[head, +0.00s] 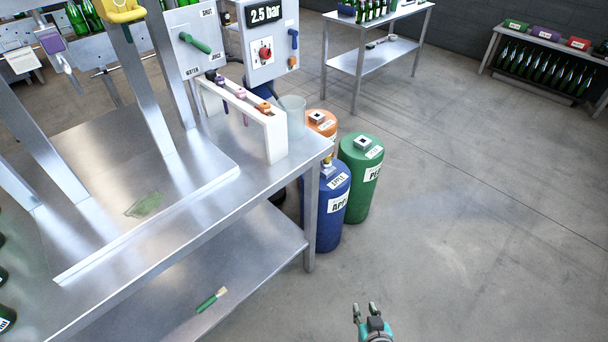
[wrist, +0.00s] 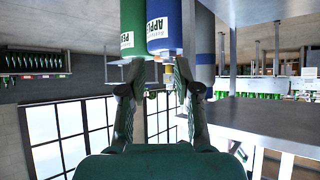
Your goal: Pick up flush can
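No label that I can read says flush, so I cannot tell which thing is the flush can. Three canisters stand on the floor by the steel table's right end: a blue one labelled APPLE (head: 333,205), a green one labelled PEAR (head: 360,185) and an orange one (head: 322,122), mostly hidden behind them. The blue (wrist: 165,25) and green (wrist: 132,28) ones appear inverted in the wrist view. A translucent cup (head: 292,112) stands on the table's corner. My gripper (head: 365,309) is open and empty, in front of the canisters and apart from them.
The steel table (head: 225,215) with a lower shelf fills the left; a green-handled brush (head: 211,299) lies on that shelf. A white rack (head: 272,140) holds several small tools. A second table (head: 372,58) and a bottle shelf (head: 545,40) stand behind. The floor at right is clear.

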